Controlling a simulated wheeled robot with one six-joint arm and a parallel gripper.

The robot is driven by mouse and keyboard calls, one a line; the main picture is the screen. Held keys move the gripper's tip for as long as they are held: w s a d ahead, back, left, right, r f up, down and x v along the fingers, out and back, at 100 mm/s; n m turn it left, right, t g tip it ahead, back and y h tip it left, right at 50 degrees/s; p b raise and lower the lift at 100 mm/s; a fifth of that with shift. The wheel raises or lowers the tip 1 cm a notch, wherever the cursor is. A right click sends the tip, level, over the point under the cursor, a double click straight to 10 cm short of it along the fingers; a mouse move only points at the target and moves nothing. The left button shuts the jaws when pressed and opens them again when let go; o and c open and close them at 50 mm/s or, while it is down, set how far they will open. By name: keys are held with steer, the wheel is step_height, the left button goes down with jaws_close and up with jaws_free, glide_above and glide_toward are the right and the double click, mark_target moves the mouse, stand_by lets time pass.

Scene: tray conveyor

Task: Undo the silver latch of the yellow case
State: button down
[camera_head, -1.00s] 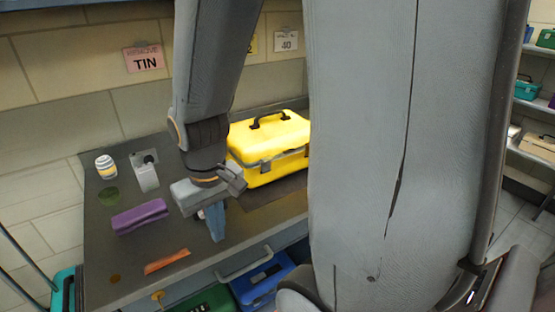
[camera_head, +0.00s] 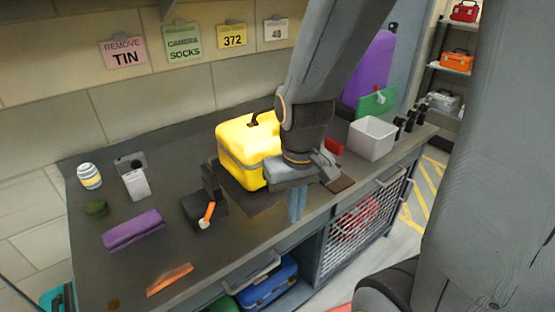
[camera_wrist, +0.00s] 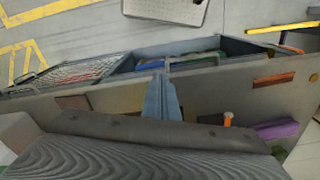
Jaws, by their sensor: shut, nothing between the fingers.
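The yellow case (camera_head: 238,143) stands shut on the dark counter in the head view, with a black handle on its lid. My gripper (camera_head: 296,206) is in front of its right side, pointing down near the counter's front edge, and my arm hides part of the case. The silver latch is not visible, and the side of the case behind my arm is hidden. In the wrist view my gripper's blue fingers (camera_wrist: 162,100) are together with nothing between them. The case does not show clearly in that view.
A black device with an orange handle (camera_head: 207,214) stands left of the case. A white bin (camera_head: 372,138) stands to the right.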

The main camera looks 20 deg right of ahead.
steer(key=m+p, duration=0.3)
steer(key=p, duration=1.3)
glide_toward(270, 151)
steer(key=s+a, duration=0.1)
steer(key=s, duration=0.2)
steer(key=shift+s+a+f+t, duration=0.1)
steer(key=shift+f+t, duration=0.2)
steer(key=shift+f, duration=0.1)
steer(key=shift+f, duration=0.1)
steer(key=f+b, duration=0.1)
steer(key=f, duration=0.1)
steer(key=f+b, duration=0.4)
steer(key=shift+w+f, duration=0.35)
